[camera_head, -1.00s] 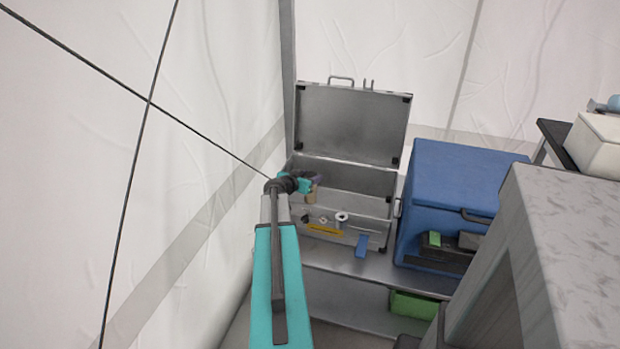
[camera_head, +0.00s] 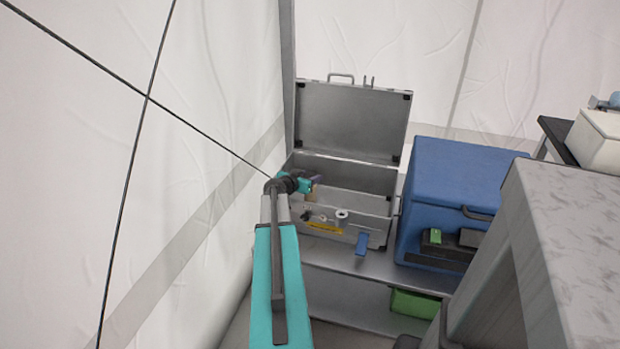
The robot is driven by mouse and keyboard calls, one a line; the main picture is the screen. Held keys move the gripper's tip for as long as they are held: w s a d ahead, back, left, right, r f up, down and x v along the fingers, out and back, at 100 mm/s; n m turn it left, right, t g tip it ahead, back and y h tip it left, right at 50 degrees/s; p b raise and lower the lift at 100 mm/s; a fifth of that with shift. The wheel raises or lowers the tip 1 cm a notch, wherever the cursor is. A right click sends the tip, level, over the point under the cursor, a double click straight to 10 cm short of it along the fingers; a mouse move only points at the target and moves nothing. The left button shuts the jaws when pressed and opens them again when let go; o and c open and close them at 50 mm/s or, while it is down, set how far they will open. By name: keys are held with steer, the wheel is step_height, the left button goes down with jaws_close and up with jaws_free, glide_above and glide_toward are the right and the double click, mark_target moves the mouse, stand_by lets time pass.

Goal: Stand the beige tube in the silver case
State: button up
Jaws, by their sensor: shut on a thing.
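The silver case (camera_head: 352,124) stands with its lid raised on a metal shelf at the back. My gripper (camera_head: 314,182) is at the left part of the case opening, at the end of my teal arm. It is shut on the beige tube (camera_head: 311,196), of which only a small part shows below the jaws. The tube's lower end is hidden behind the case's front wall, so I cannot tell whether it touches the case floor.
A blue cool box (camera_head: 455,190) stands close to the right of the case. A blue object (camera_head: 361,244) is at the case front. A green box (camera_head: 415,304) sits on the lower shelf. A grey speckled block (camera_head: 570,220) fills the right foreground. The tent wall is close on the left.

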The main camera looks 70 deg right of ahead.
steer(key=shift+f+b, duration=0.35)
steer(key=shift+b, duration=0.2)
steer(key=o, duration=1.5)
steer(key=shift+c, duration=0.2)
steer(key=shift+r+p, duration=0.3)
steer(key=shift+p, duration=0.15)
steer(key=shift+r+p, duration=0.45)
steer(key=shift+p, duration=0.4)
steer(key=shift+a, duration=0.35)
steer(key=b+v, duration=0.1)
steer(key=v, duration=1)
steer(key=shift+a, duration=0.15)
steer(key=shift+r, duration=0.1)
